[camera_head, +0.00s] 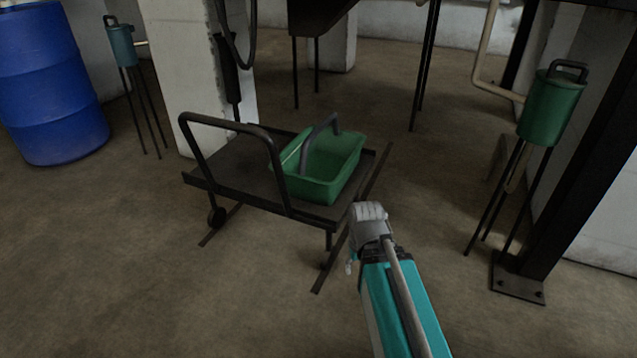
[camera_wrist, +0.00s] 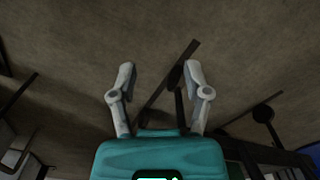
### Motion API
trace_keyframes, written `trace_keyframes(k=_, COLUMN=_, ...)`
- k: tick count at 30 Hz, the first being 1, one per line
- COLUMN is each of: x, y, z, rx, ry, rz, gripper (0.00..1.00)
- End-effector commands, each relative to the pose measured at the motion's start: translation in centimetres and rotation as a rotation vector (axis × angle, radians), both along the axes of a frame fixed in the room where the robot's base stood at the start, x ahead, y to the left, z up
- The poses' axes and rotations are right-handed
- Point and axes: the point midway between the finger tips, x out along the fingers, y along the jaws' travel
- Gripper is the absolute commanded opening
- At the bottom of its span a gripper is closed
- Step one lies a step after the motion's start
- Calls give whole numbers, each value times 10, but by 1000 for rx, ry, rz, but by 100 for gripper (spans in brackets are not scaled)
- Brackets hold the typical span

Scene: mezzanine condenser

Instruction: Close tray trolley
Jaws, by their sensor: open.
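The tray trolley (camera_head: 240,185) is a low dark cart with a tall tubular handle (camera_head: 238,125) on its near side. It stands on small wheels between two dark floor strips. A green tray (camera_head: 320,190) with a dark arched handle sits on its right part. My arm reaches up from the bottom of the head view and ends close to the trolley's near right corner, where it hides most of my gripper. In the wrist view my gripper (camera_wrist: 160,72) is open and empty, its two pale fingers apart over the floor. Dark trolley parts (camera_wrist: 265,155) show at lower right there.
A white pillar (camera_head: 195,85) stands behind the trolley. A blue drum (camera_head: 48,85) is at far left. Green canisters on thin legs stand left (camera_head: 122,45) and right (camera_head: 550,108). A dark steel post with a base plate (camera_head: 517,285) is at right. The near-left floor is clear.

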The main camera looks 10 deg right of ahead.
Motion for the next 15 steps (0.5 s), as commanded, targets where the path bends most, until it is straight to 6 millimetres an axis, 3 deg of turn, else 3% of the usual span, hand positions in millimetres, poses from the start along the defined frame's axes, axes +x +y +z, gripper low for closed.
trace_keyframes(k=1, x=0, y=0, z=1, rx=-2, ry=0, rz=4, gripper=46)
trace_keyframes(k=9, x=11, y=11, z=14, rx=-73, ry=-9, rz=134, gripper=0)
trace_keyframes(k=15, x=28, y=30, z=38, rx=-207, ry=-17, rz=371, gripper=0)
